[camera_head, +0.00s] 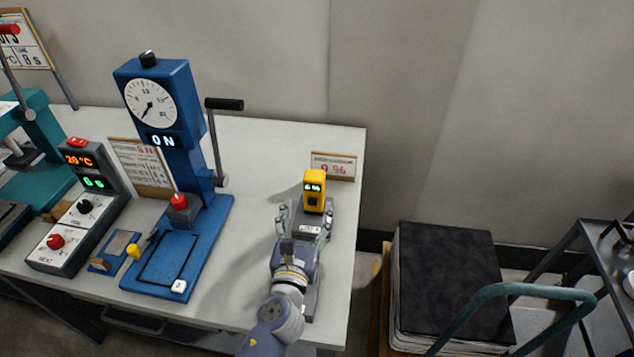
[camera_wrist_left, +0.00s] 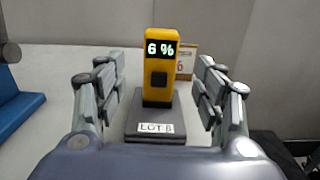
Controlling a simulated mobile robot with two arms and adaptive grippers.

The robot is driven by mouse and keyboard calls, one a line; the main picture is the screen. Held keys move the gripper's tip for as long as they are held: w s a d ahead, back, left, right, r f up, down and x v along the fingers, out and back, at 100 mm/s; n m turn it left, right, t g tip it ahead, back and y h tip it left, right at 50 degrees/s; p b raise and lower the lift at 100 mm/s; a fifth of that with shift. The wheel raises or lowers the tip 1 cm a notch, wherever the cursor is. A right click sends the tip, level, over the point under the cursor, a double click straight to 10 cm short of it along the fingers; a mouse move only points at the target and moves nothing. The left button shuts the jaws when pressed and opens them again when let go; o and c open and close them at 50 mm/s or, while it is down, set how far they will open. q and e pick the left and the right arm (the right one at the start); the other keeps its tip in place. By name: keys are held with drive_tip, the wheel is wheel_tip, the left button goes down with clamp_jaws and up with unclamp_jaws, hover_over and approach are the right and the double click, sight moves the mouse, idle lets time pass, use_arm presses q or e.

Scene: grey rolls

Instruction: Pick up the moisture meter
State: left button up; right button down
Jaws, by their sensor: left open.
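The moisture meter (camera_head: 314,191) is a yellow upright device with a black display reading 6 %. It stands on a dark grey stack with a LOT 8 label near the right end of the table. In the left wrist view the meter (camera_wrist_left: 160,70) stands ahead, centred between the fingers. My left gripper (camera_head: 305,218) is open, with its fingers to either side of the stack and short of the meter. In the left wrist view the open left gripper (camera_wrist_left: 161,95) touches nothing that I can make out. My right gripper is not in view.
A blue press (camera_head: 170,200) with a dial and lever stands left of my arm. A control box (camera_head: 78,220) is further left. A small sign (camera_head: 333,166) reading 9 % stands behind the meter. A black-topped stack (camera_head: 450,280) and a teal handle (camera_head: 530,290) are beyond the table's right edge.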

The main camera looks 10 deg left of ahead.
sight(313, 188)
use_arm(q)
drive_tip(key=w, duration=0.3)
drive_tip(key=shift+w+r, duration=0.3)
drive_tip(key=shift+w, duration=0.45)
drive_tip(key=w, duration=0.5)
drive_tip(key=shift+p, duration=0.35)
drive_tip(key=shift+r, duration=0.1)
drive_tip(key=shift+c, duration=0.8)
drive_tip(key=c, duration=1.1)
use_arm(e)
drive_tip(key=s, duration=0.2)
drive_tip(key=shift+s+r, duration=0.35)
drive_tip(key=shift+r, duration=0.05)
